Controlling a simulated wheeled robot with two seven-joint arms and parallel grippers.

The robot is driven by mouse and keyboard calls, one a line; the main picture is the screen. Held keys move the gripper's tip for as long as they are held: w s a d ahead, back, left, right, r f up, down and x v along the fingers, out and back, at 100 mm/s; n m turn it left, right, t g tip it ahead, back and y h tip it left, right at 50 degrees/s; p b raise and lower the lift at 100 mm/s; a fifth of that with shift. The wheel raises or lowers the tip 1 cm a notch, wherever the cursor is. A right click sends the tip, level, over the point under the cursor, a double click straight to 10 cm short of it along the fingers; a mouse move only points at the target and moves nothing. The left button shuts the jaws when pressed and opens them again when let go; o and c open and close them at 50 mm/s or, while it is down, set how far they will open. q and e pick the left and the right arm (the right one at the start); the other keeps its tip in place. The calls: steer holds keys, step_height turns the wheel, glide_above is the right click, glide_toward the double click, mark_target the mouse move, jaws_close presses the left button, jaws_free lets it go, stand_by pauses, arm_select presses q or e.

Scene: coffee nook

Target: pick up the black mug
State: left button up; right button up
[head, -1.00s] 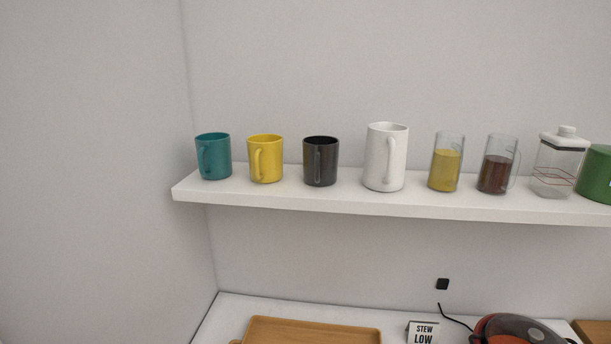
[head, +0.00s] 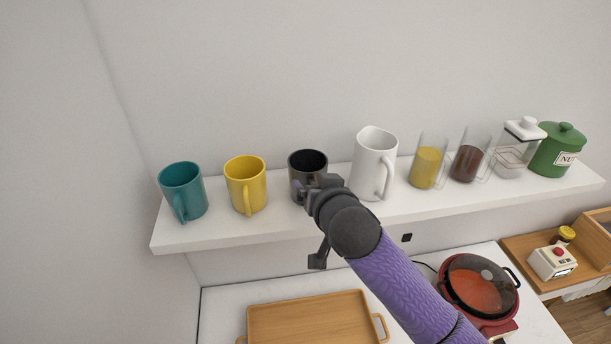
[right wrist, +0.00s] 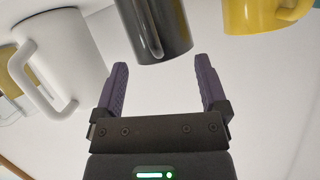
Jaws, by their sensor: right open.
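The black mug (head: 308,162) stands upright on the white shelf (head: 240,230), between the yellow mug and the white pitcher. My right gripper (head: 315,187) is in front of it and hides its lower front in the head view. In the right wrist view, the gripper (right wrist: 161,63) is open and empty. The black mug (right wrist: 170,22) is just beyond the fingertips, roughly centred between them, with its handle facing the gripper. I cannot tell whether the fingers touch it. My left gripper is not in view.
The yellow mug (head: 246,182) and teal mug (head: 182,190) stand to the left. The white pitcher (head: 372,160) is close on the right, followed by glass vessels and a green jar (head: 556,152). Below are a wooden tray (head: 310,325) and a red pot (head: 480,290).

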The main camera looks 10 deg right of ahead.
steer(key=x, duration=0.2)
steer(key=shift+w+f, duration=0.1)
steer(key=shift+w, duration=0.25)
steer(key=shift+a, duration=0.1)
jaws_close()
stand_by(1.0)
